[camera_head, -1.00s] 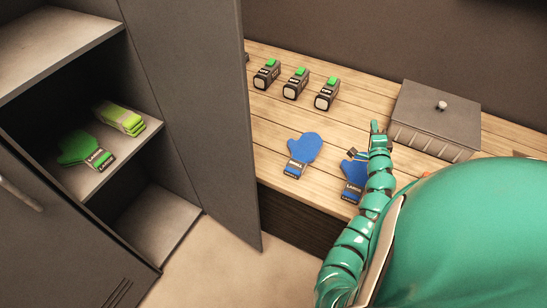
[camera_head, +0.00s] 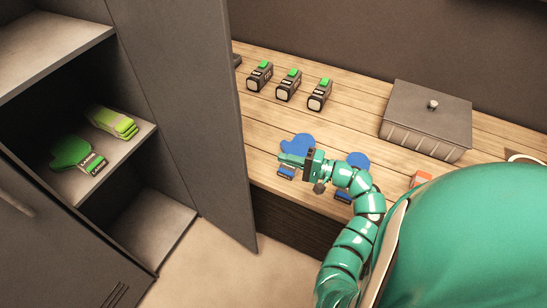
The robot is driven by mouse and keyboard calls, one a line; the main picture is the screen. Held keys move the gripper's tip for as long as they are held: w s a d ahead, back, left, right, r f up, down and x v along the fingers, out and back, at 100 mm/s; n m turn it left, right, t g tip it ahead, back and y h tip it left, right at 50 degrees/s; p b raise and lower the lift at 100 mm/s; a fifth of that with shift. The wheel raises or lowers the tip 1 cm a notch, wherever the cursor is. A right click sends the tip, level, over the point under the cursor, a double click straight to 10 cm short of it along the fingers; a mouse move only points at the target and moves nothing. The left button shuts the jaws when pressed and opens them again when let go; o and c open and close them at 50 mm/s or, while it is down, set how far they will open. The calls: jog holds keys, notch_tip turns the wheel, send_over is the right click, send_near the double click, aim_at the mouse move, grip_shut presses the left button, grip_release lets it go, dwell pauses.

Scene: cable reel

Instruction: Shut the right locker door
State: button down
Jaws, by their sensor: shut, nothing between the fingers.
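The right locker door (camera_head: 183,110) is a tall dark grey panel. It stands open, swung out beside the locker opening, with its free edge near the wooden bench. The locker's inside shows shelves (camera_head: 143,128). My gripper (camera_head: 284,160) is shut and empty. It is above the bench, to the right of the door's free edge and apart from it, pointing left. It partly covers a blue mitten (camera_head: 297,143). The door's handle is not visible.
Green gloves (camera_head: 73,155) and lime gloves (camera_head: 113,122) lie on a locker shelf. A second grey door (camera_head: 50,240) is at the lower left. The bench (camera_head: 350,115) holds several black devices (camera_head: 289,86), a lidded grey box (camera_head: 428,118) and another blue mitten (camera_head: 358,160).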

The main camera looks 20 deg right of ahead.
jog(key=w+a+p, duration=0.3)
jog(key=w+a, duration=0.1)
jog(key=a, duration=0.5)
jog(key=shift+w+a, duration=0.2)
jog(key=shift+a, duration=0.15)
jog(key=shift+s, duration=0.1)
